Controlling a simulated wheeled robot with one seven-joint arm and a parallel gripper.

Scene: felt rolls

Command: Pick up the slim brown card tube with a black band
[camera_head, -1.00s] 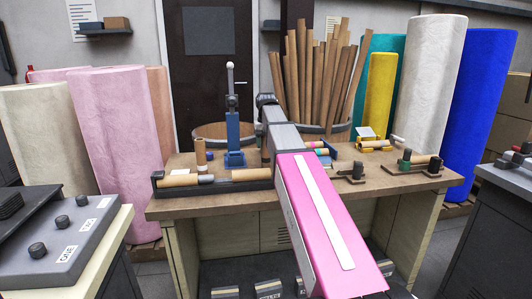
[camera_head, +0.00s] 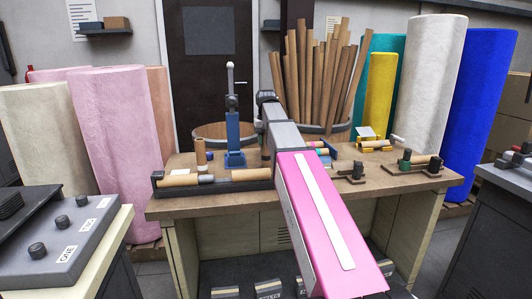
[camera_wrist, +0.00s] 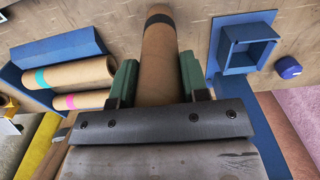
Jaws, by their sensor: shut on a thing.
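The slim brown card tube (camera_wrist: 158,60) with a black band (camera_wrist: 159,19) shows in the wrist view. It runs from between my fingers to the top edge, with the band near its far end. My gripper (camera_wrist: 157,82) has a green finger on each side of the tube and is shut on it. I cannot tell whether the tube touches the table.
In the wrist view, a blue tray (camera_wrist: 58,46) with banded tubes lies left of the held tube. A blue square stand (camera_wrist: 222,62) and a small blue cap (camera_wrist: 288,67) are to the right. In the head view, a long dark tray (camera_head: 215,188) lines the table's front.

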